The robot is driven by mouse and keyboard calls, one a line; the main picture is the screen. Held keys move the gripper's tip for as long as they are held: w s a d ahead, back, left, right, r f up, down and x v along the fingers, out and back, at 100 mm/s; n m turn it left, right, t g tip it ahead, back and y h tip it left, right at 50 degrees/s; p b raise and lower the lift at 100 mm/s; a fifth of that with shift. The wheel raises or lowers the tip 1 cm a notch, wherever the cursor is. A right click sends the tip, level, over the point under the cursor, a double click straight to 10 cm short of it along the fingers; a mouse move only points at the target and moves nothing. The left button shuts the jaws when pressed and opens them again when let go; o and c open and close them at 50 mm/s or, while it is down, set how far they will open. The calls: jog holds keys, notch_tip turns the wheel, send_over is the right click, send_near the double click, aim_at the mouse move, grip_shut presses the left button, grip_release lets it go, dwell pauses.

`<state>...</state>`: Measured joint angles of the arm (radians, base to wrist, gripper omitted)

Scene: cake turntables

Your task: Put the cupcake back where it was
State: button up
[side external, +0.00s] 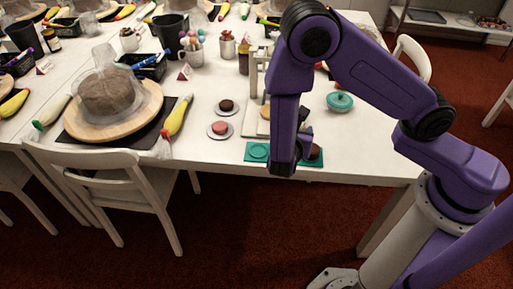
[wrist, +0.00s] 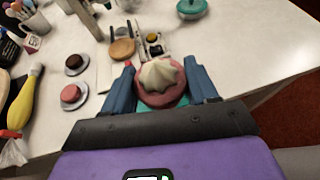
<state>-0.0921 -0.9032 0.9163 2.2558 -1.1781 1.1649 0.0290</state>
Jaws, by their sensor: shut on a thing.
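In the wrist view a cupcake (wrist: 162,80) with a pale cream swirl on a pinkish-red body sits between the two blue fingers of my gripper (wrist: 163,88), which is shut on it. Teal shows just below it. In the side view my gripper (side external: 284,166) is low over the teal mat (side external: 259,152) at the table's front edge. The mat's left end shows an empty round mark. A brown round thing (side external: 316,152) shows at its right end, partly behind my gripper; I cannot tell whether it is the held cupcake. I cannot tell if the cupcake touches the mat.
Two saucers with a pink cake (side external: 219,127) and a dark cake (side external: 226,104) stand left of the mat. A teal lidded pot (side external: 340,101) stands behind right. A turntable (side external: 107,120) with a covered brown cake and a yellow piping bag (side external: 177,117) are further left.

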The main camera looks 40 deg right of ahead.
jog(key=shift+w+a+f, duration=0.25)
jog(key=w+a+f, duration=0.2)
jog(key=w+f, duration=0.2)
jog(key=w, duration=0.4)
send_over(255, 152)
jog(key=s, duration=0.1)
jog(key=f, duration=0.4)
jog(key=shift+s+d, duration=0.15)
jog(key=shift+d, duration=0.1)
jog(key=shift+w+a+f, duration=0.15)
jog(key=shift+w+f, duration=0.55)
jog(key=shift+f, duration=1.55)
jog(key=shift+f, duration=0.25)
jog(key=o, duration=1.1)
jog(key=shift+o, duration=0.2)
